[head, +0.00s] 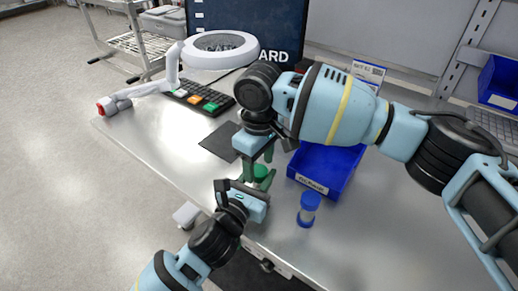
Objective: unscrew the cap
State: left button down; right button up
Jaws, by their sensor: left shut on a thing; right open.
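A container with a round green cap (261,171) is at the front edge of the table; its body is mostly hidden by my grippers. My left gripper (258,185) comes up from below and is shut on this container. My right gripper (257,161) points down from above, open, with its fingers around or just above the green cap; I cannot tell whether they touch it. A second container, a clear jar with a blue cap (309,201), stands upright on the table to the right.
A blue bin (325,171) with a label stands behind the blue-capped jar. A dark mat (219,142), a keypad with coloured keys (205,98) and a white ring lamp (221,49) lie farther back. The table (370,225) is clear at right.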

jog(key=shift+f, duration=0.9)
jog(key=c, duration=1)
jog(key=shift+n, duration=1.6)
jog(key=o, duration=1.1)
jog(key=shift+c, duration=0.2)
jog(key=shift+r, duration=0.15)
